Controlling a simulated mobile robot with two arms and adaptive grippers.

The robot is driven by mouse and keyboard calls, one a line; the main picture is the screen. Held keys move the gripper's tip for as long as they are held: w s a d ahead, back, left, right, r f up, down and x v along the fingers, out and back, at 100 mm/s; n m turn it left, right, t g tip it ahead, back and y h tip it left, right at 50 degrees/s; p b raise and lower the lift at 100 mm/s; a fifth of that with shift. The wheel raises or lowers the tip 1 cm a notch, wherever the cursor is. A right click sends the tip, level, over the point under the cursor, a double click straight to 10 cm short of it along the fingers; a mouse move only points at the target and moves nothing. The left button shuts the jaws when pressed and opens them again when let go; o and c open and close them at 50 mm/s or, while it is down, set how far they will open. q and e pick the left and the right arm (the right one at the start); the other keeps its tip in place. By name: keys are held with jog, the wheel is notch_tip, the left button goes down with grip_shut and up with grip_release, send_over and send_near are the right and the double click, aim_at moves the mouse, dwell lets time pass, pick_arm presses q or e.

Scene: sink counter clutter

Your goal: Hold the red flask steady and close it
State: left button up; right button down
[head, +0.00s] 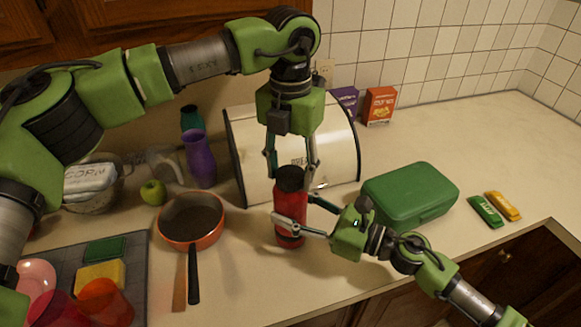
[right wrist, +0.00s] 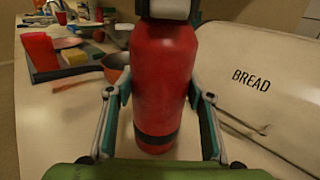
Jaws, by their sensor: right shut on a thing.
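The red flask (head: 289,215) stands upright on the counter in front of the bread box, with a dark lid (head: 290,179) at its top. It fills the middle of the right wrist view (right wrist: 164,85), where a dark band circles its lower part. My right gripper (head: 305,214) is shut on the flask's body from the right, one finger on each side. My left gripper (head: 291,172) points down from above, its fingers around the lid. I cannot tell whether they grip it. The lid's seating on the neck is mostly hidden.
The cream bread box (head: 245,150) stands close behind the flask. A green lunch box (head: 410,195) is to the right, near my right arm. An orange pan (head: 191,220) and purple vase (head: 200,160) are to the left.

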pick_arm(q)
jog(key=c, duration=0.6)
jog(key=m, duration=0.5)
jog(key=shift+m, duration=0.3)
jog(key=m, duration=0.5)
jog(key=shift+m, duration=0.4)
jog(key=o, duration=1.3)
notch_tip(320, 180, up, 12)
jog(key=shift+f, duration=0.1)
pick_arm(e)
jog(key=c, duration=0.9)
grip_release()
